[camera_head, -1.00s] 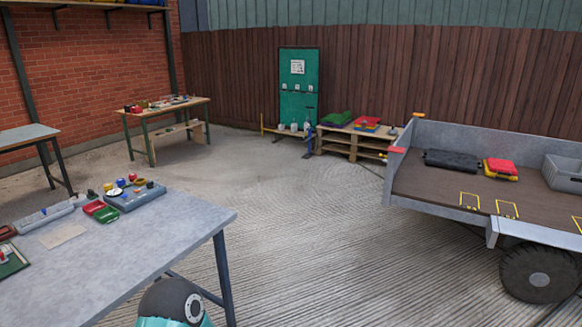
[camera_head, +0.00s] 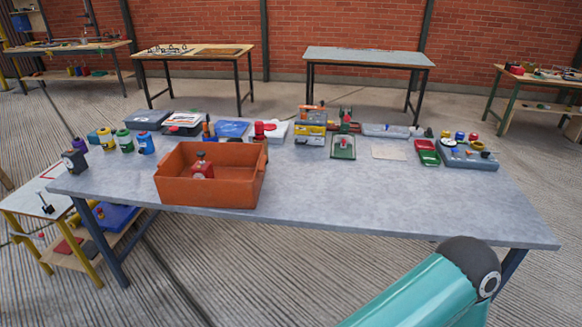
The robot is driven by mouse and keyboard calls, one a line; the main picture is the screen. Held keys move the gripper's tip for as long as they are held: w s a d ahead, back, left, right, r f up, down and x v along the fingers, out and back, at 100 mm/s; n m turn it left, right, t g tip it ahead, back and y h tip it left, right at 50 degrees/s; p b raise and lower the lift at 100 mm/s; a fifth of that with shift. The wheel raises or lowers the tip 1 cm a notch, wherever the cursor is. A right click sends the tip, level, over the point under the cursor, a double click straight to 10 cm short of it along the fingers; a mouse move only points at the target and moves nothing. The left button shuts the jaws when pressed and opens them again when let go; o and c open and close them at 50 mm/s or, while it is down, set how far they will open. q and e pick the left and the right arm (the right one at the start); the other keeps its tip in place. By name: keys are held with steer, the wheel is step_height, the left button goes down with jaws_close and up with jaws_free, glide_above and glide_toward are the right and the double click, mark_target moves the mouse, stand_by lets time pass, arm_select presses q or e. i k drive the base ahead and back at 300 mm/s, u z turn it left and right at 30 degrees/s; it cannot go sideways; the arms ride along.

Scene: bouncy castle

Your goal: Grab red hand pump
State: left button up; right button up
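A small red item with a grey top (camera_head: 202,170) stands inside the orange crate (camera_head: 210,194) on the near side of the grey table. Another red upright item (camera_head: 260,130) stands behind the crate, on or beside a white case. At this size I cannot tell which of these is the hand pump. Neither of my grippers is in view; only a teal link of my own arm shows at the lower right.
The grey table (camera_head: 400,205) has clear surface at its front right. Several small bottles (camera_head: 124,140) stand at its left, with cases and a grey box (camera_head: 468,156) along the back. A lower yellow-legged table (camera_head: 35,200) stands at the left. Ribbed floor is open in front.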

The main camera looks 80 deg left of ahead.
mark_target(206, 171)
steer(key=z, duration=1.4)
steer(key=i, duration=0.1)
steer(key=u, duration=2.85)
steer(key=i, duration=0.25)
steer(key=u, duration=2.2)
steer(key=k, duration=0.5)
steer(key=u, duration=0.3)
steer(key=i, duration=1.7)
steer(key=z, duration=0.4)
